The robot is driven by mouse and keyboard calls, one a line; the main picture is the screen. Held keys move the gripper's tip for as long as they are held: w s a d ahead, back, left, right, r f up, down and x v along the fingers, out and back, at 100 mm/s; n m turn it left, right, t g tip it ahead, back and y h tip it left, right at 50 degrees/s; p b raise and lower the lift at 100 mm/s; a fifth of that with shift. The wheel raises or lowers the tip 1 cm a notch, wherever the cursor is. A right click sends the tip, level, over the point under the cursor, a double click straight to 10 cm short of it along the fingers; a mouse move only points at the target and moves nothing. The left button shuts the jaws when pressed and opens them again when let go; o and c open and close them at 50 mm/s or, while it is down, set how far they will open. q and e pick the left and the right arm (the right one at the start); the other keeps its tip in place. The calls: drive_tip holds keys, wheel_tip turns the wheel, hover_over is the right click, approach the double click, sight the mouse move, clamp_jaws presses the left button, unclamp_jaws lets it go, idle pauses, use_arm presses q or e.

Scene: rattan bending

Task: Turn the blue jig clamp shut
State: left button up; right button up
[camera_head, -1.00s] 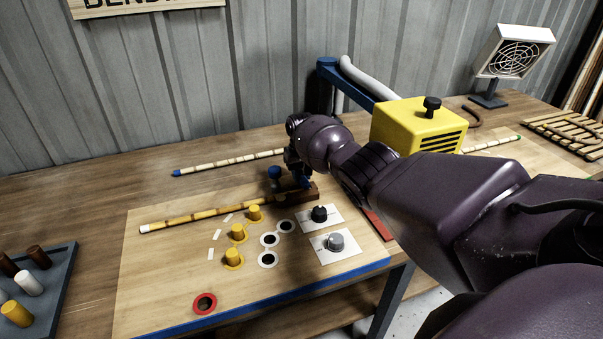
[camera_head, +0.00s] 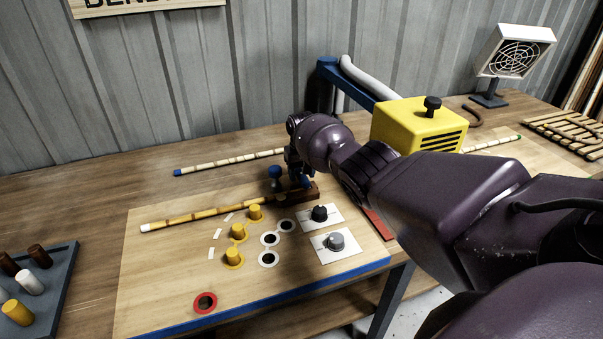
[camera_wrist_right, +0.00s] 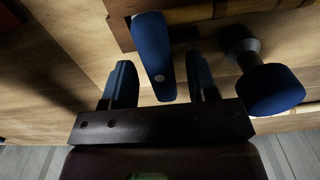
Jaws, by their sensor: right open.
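The blue jig clamp shows as a blue lever (camera_wrist_right: 153,55) beside a wooden block in the right wrist view. A blue round knob (camera_wrist_right: 272,90) stands to its right, and the knob also shows in the head view (camera_head: 275,172). My right gripper (camera_wrist_right: 160,72) is open, with one blue-tipped finger on each side of the lever's free end; I cannot tell whether they touch it. In the head view my right gripper (camera_head: 294,170) is over the dark wooden block (camera_head: 312,195), partly hiding the clamp. A rattan pole (camera_head: 195,215) runs into that block. My left gripper is not in view.
Several yellow pegs (camera_head: 238,232) and two dial knobs (camera_head: 320,213) stand on the jig board (camera_head: 150,285) in front of the clamp. A yellow box (camera_head: 410,125) stands behind my right arm. A blue-grey tray (camera_head: 60,275) with pegs is at the left.

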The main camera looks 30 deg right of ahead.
drive_tip(key=shift+r, duration=0.55)
wheel_tip(320, 180, up, 8)
drive_tip(key=p, duration=0.2)
drive_tip(key=shift+p, duration=0.4)
drive_tip(key=shift+r, duration=0.8)
